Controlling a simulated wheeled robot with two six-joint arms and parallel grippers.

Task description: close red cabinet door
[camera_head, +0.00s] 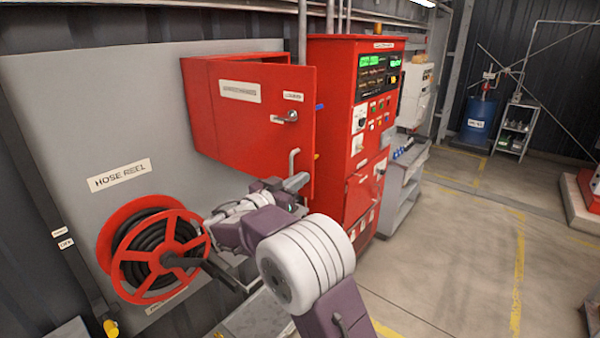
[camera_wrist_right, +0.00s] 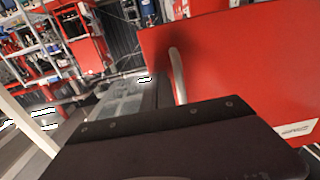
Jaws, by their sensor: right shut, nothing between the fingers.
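The red cabinet (camera_head: 200,105) hangs on the grey wall panel at the left in the head view. Its red door (camera_head: 250,125) stands partly open, its right edge out from the cabinet body. The door has a dark latch (camera_head: 288,117) and a grey bar handle (camera_head: 293,160) low at its right edge. My right gripper (camera_head: 297,182) is shut and empty, just below the bar handle. Whether it touches the door I cannot tell. In the right wrist view the bar handle (camera_wrist_right: 178,75) and red door (camera_wrist_right: 250,80) are close beyond my dark gripper body. My left gripper is not in view.
A red hose reel (camera_head: 150,250) is on the wall at lower left, partly behind my right arm. A tall red control panel (camera_head: 360,120) stands right of the door. A grey shelf unit (camera_head: 405,180) is beyond it.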

